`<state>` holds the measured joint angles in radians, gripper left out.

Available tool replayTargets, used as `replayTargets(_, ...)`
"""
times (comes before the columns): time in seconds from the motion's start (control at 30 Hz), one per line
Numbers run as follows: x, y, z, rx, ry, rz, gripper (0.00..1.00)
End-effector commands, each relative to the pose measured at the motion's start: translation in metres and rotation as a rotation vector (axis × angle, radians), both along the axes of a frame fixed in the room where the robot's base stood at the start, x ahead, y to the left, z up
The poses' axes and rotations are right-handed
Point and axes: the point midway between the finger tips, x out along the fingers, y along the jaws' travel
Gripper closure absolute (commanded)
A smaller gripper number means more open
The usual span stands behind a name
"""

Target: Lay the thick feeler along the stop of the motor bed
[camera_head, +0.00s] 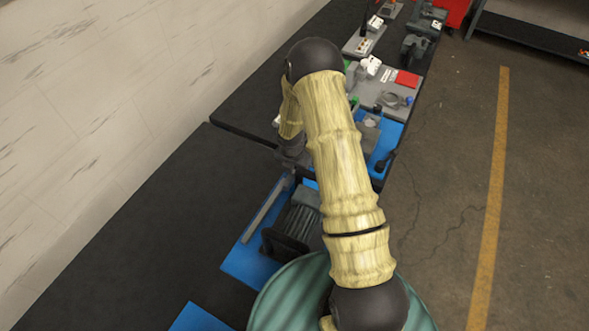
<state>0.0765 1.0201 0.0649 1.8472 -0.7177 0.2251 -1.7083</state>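A blue plate (238,262), which looks like the motor bed, lies on the dark bench at the lower middle. A dark ribbed motor (297,222) sits on it. A long grey bar (267,212) runs along the motor's left side; I cannot tell whether it is the stop or a feeler. I cannot make out the thick feeler. My gripper (292,157) is a dark shape just above the far end of the bar, partly behind my arm. Its fingers do not show clearly, so I cannot see whether it is open or holds something.
Beyond my arm stand a blue fixture (386,142), a grey plate (372,92) with a red block (407,78), and several small tools. Another blue plate (198,318) shows at the bottom edge. The dark bench (150,235) left of the motor is clear, up to a pale wall.

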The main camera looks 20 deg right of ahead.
Motion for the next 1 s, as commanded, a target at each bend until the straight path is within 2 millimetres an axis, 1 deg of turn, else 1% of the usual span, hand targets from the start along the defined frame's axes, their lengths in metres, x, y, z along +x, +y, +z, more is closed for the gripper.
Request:
replayTargets(0.03, 0.0004, 0.0000, -0.0045, 0.000, -0.001, 0.000, 1.00)
replayTargets(0.13, 0.0004, 0.0000, -0.0079, 0.000, -0.001, 0.000, 1.00)
replayTargets(0.5, 0.0004, 0.0000, -0.0092, 0.000, -0.002, -0.001, 1.00)
replayTargets(0.53, 0.0004, 0.0000, -0.0091, 0.000, -0.002, -0.001, 0.66)
replayTargets(0.63, 0.0003, 0.0000, -0.0092, 0.000, -0.002, -0.001, 0.46)
replayTargets(0.67, 0.0003, 0.0000, -0.0092, 0.000, -0.002, -0.001, 0.44)
replayTargets(1.0, -0.0001, 0.0001, -0.0077, 0.000, 0.000, -0.001, 0.44)
